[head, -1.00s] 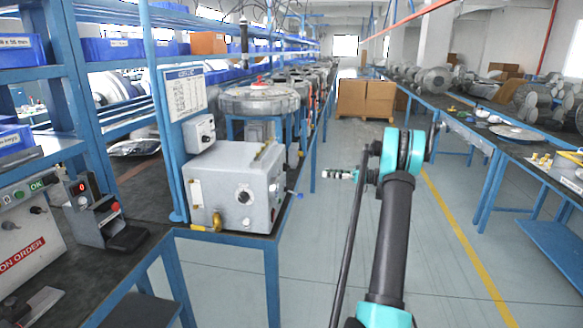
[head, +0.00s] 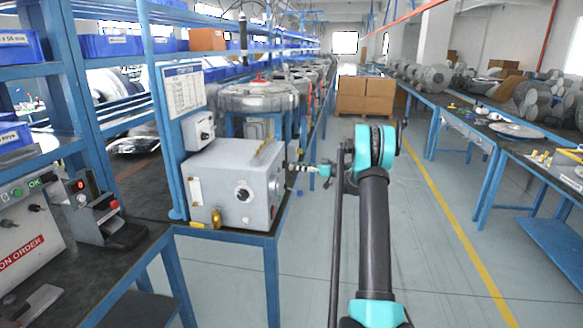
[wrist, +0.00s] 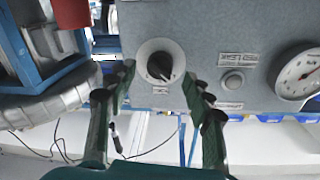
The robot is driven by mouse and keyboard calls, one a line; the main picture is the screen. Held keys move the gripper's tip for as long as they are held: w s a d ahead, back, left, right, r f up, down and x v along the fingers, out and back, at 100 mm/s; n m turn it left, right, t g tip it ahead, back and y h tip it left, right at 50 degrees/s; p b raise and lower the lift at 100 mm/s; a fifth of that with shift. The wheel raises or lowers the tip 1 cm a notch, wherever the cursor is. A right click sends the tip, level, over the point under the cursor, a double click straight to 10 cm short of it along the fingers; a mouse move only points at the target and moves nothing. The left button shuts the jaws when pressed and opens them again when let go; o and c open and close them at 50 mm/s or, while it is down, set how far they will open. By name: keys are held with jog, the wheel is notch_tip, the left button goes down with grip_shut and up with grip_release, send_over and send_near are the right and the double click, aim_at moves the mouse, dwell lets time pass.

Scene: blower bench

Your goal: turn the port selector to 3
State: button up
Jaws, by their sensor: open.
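The wrist view shows a round black knob (wrist: 160,66) on a white disc, set in a grey panel (wrist: 220,30). It looks like the port selector. A pale mark on it seems to point to the lower right of the picture; no port number is readable. My gripper (wrist: 161,82) is open, its fingers to the left and right of the knob and empty between them. In the head view my gripper (head: 291,167) is at the right side of the grey box (head: 215,182), where the knob is hidden. Contact cannot be told.
On the panel, a push button (wrist: 232,82) and a round gauge (wrist: 302,74) are close to my right finger. In the head view the box's front has another black knob (head: 243,193) and a yellow fitting (head: 216,218). The aisle (head: 300,270) is open floor.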

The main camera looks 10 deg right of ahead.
aim_at(286, 165)
jog(key=shift+x, duration=1.3)
jog(key=shift+c, duration=0.3)
jog(key=c, duration=1.1)
